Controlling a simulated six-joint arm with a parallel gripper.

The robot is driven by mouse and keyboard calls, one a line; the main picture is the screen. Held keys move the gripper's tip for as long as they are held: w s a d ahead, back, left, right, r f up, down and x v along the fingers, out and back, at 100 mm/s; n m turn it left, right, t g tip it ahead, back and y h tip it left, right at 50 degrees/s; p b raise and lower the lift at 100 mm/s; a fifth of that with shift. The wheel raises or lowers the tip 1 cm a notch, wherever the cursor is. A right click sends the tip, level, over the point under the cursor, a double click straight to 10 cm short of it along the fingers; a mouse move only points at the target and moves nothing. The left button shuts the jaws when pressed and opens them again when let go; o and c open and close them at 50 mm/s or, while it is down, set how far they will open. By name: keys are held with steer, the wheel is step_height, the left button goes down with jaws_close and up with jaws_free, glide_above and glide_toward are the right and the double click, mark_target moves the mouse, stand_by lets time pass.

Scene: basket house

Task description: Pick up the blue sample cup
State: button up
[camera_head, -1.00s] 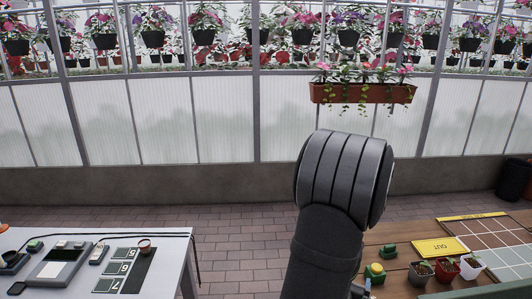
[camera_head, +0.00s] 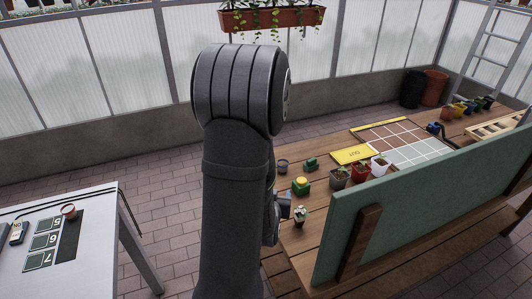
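A small blue cup (camera_head: 283,165) with a brownish top stands on the wooden bench, just right of my arm and near the bench's left end. My gripper (camera_head: 284,208) shows only in part at the right edge of my arm, lower in the picture than the cup and apart from it. A small potted seedling (camera_head: 300,217) stands close beside the gripper; I cannot tell whether they touch. The arm hides most of the gripper, so its opening is not clear.
A green panel (camera_head: 420,190) rises along the bench's near side. A white table (camera_head: 95,240) with a reddish cup (camera_head: 68,211) is at left.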

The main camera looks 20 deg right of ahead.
steer(key=w+d+f+g+y, duration=0.1)
steer(key=w+d+g, duration=0.15)
steer(key=w, duration=0.35)
steer(key=m+g+y, duration=0.3)
steer(key=m+g, duration=0.1)
steer(key=g, duration=0.2)
glide_toward(283, 168)
steer(key=w+f, duration=0.1)
steer(key=w+d+f, duration=0.1)
steer(key=f, duration=0.1)
steer(key=w+f, duration=0.1)
steer(key=f, duration=0.1)
steer(key=shift+w+d, duration=0.2)
steer(key=shift+w, duration=0.15)
steer(key=shift+h, duration=0.3)
steer(key=shift+s+x, duration=0.2)
steer(key=shift+x, duration=2.4)
steer(key=shift+d, duration=0.2)
steer(key=c, duration=1.1)
